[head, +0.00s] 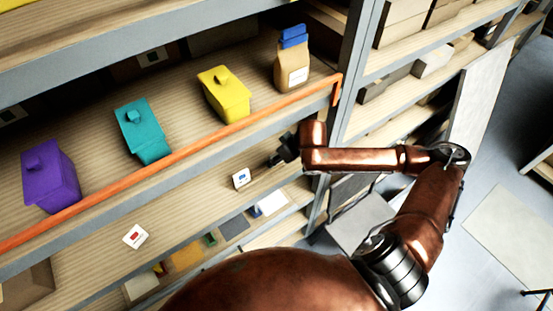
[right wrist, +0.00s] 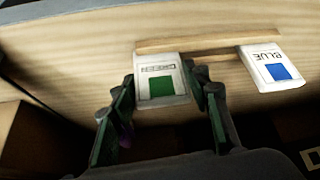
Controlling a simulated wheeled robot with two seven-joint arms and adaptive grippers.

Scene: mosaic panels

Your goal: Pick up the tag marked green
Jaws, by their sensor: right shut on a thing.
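The green tag (right wrist: 162,84) is a white card with a green square and upside-down lettering. In the right wrist view it sits between the two fingers of my right gripper (right wrist: 160,90), which is shut on it. I cannot tell whether the tag still touches the wooden board. In the head view my right gripper (head: 284,155) is at the lower shelf board, and the green tag is hidden there. A blue tag (head: 241,178) stands just left of the gripper; it also shows in the right wrist view (right wrist: 273,68). My left gripper is not in view.
A red tag (head: 135,237) is farther left on the board. Above, behind an orange rail (head: 180,157), stand a purple container (head: 50,178), a teal container (head: 143,131), a yellow container (head: 225,94) and a tan bag (head: 291,65). A shelf post (head: 357,70) rises right of the gripper.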

